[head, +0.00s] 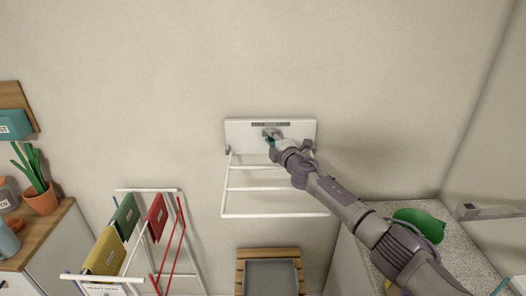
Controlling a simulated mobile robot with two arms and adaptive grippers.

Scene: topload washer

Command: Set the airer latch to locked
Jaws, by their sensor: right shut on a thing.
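The wall airer has a white back plate (239,134) fixed to the wall, with a dark label strip along its top. Its white rail frame (275,215) sticks out below the plate. The airer latch sits at the middle of the plate, a small grey-green part (268,133), mostly hidden by my gripper. My right gripper (271,139) reaches in from the lower right and is shut on the latch. The latch's exact setting is too small and covered to tell. My left gripper is not in view.
A wooden cabinet with a potted plant (41,201) is at far left. A slatted wooden stand (268,254) is below the airer. A green bowl (420,222) lies on the speckled counter at right.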

